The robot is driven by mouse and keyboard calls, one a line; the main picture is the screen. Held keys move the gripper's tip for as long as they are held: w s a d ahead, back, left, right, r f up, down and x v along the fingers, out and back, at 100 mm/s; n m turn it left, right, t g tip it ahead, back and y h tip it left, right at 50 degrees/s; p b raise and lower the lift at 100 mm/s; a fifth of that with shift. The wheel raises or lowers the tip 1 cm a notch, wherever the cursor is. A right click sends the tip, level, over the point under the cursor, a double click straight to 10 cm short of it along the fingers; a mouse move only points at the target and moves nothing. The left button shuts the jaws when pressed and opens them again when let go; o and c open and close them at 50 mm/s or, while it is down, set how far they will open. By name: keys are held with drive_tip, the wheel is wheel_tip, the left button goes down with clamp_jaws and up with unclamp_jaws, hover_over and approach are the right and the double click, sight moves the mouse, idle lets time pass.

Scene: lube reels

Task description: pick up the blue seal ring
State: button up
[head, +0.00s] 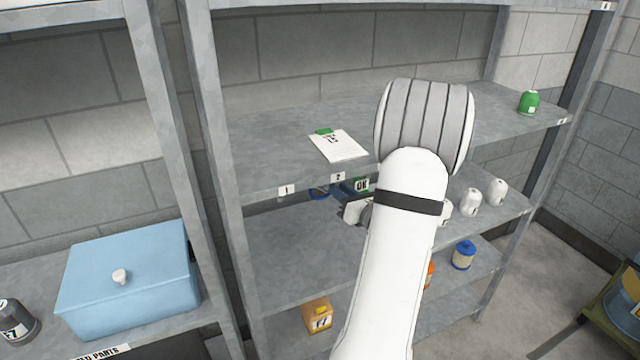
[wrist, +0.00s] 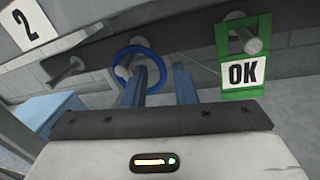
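The blue seal ring (wrist: 139,49) hangs on a peg of a dark rail in the wrist view. The left finger overlaps the ring's opening in the picture, and the right finger is to the right of the ring. I cannot tell whether a finger passes through or touches the ring.
A green OK tag (wrist: 243,93) hangs on a peg right of the ring. A bare peg (wrist: 66,71) is on the left. The shelf (head: 270,165) above carries a paper card (head: 340,147). A light-blue box (head: 130,285) stands lower left.

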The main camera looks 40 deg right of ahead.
drive_tip(key=w, duration=0.2)
drive_tip(key=shift+w, duration=0.3)
clamp_jaws()
drive_tip(key=s+r+b, duration=0.1)
drive_tip(key=s+b, duration=0.3)
drive_tip(key=s, duration=1.4)
drive_tip(key=shift+a+r+b, duration=0.25)
drive_tip(key=shift+a+b, duration=0.1)
